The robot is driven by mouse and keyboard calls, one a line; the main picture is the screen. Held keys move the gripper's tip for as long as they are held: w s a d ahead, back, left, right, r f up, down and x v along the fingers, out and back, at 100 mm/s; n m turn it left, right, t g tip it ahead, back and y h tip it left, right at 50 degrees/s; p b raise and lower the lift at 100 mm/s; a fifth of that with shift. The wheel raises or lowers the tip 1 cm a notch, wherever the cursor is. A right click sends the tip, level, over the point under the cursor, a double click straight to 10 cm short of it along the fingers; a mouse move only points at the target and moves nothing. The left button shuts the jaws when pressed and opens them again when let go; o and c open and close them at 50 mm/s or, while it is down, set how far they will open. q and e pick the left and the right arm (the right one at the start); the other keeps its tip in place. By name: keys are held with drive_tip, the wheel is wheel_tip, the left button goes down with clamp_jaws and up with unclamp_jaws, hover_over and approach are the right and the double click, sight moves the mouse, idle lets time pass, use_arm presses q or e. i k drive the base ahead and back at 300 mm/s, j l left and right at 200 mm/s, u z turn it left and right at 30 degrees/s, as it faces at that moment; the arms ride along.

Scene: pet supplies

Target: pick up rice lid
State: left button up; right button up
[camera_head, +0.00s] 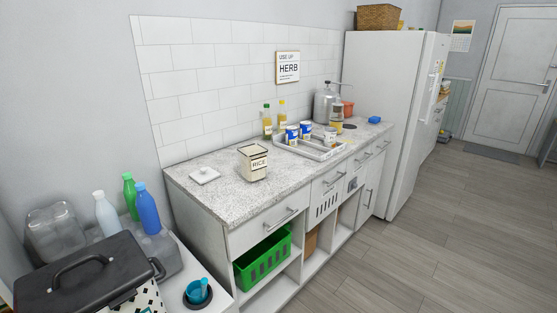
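A small white square lid with a knob (204,175) lies flat on the left part of the speckled grey countertop (215,205). The cream square canister marked RICE (253,164) stands upright to its right, apart from it. The canister's top looks open, with a dark rim. Neither of my grippers shows in the head view.
A tray (312,152) with several cans and jars sits farther right, with two bottles (267,121) behind it. At lower left are a black case (85,275), bottles (148,210) and a teal cup (196,292). The counter around the lid is clear.

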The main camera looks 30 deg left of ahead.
sight(202, 176)
drive_tip(key=i, duration=0.8)
drive_tip(key=i+l+u, duration=0.1)
drive_tip(key=i, duration=0.7)
